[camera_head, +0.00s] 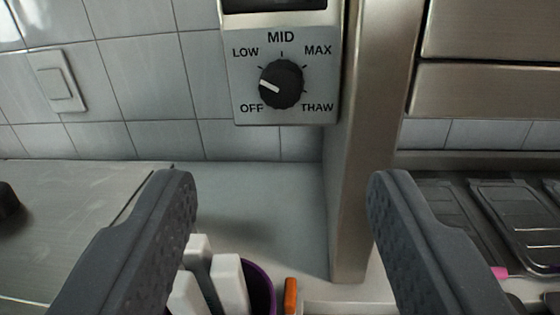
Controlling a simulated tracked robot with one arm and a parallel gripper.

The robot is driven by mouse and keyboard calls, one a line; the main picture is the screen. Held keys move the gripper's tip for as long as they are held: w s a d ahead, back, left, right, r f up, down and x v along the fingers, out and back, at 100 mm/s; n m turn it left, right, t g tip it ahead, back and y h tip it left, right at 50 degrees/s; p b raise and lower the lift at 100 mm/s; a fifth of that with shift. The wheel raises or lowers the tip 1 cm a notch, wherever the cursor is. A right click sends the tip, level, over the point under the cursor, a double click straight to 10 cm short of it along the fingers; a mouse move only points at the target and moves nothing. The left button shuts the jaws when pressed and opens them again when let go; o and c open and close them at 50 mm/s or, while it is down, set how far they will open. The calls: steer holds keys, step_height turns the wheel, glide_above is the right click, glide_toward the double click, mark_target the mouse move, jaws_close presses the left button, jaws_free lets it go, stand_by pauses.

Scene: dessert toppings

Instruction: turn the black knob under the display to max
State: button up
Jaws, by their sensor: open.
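The black knob (284,86) sits on a grey panel (245,65) below a dark display (274,4), which the top edge cuts off. Labels OFF, LOW, MID, MAX and THAW ring the knob. Its white pointer mark points left and slightly up, between OFF and LOW. My gripper (282,182) is open and empty. Its two dark grey fingers stand wide apart, lower in the picture than the knob, one to each side of it. Neither finger touches the knob.
A metal post (365,150) stands right of the panel. White handles (230,280) stick up from a purple container (262,285) between the fingers at the bottom, near an orange item (290,295). Metal trays (520,220) lie at right. A wall switch (60,82) is at left.

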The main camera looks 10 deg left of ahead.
mark_target(281, 91)
steer(key=shift+w+a+f+b, duration=0.15)
steer(key=shift+w+a, duration=0.05)
steer(key=shift+w, duration=2.1)
steer(key=shift+w+a+f+b, duration=0.15)
steer(key=shift+w+f, duration=0.05)
steer(key=shift+w, duration=2.1)
steer(key=shift+w+a+f+b, duration=0.15)
steer(key=shift+w+a, duration=0.05)
steer(key=shift+w, duration=2.1)
steer(key=c, duration=1)
steer(key=shift+o, duration=0.2)
steer(key=shift+a, duration=0.2)
steer(key=shift+d, duration=0.15)
